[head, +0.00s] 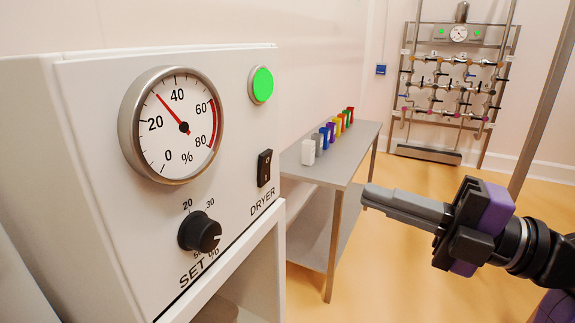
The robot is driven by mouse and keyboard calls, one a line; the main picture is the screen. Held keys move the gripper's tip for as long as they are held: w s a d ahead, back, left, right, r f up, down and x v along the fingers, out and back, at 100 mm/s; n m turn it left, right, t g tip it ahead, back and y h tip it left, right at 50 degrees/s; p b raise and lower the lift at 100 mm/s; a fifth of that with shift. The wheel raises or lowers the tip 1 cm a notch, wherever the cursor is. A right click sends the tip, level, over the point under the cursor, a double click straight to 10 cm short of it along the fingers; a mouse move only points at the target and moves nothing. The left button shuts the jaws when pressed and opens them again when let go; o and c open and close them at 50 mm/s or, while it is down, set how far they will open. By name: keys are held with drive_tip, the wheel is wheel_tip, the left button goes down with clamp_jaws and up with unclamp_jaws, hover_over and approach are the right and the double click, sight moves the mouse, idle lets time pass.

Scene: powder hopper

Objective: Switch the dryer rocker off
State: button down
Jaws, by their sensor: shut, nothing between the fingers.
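The dryer rocker (265,168) is a small black switch on the front of the white dryer cabinet (90,110), above the printed word DRYER. A white mark shows on its face; I cannot tell which half is pressed in. A round green lamp (261,85) above the rocker is lit. My gripper (366,196) is to the right of the rocker and a little lower in the picture, pointing left. It is shut and empty, apart from the panel.
A dial gauge (172,125) reads a little above 30 percent. A black SET knob (200,232) sits below it. A grey table (340,168) with several coloured pieces stands behind my gripper. A pipe rack (455,85) is at the back wall.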

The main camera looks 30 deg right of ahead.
drive_tip(key=p, duration=0.6)
approach(268, 161)
drive_tip(key=x, duration=0.5)
drive_tip(key=shift+w+a+r, duration=0.1)
drive_tip(key=shift+w+r, duration=0.05)
drive_tip(key=shift+r, duration=0.05)
drive_tip(key=shift+w+a, duration=0.4)
drive_tip(key=shift+w, duration=0.2)
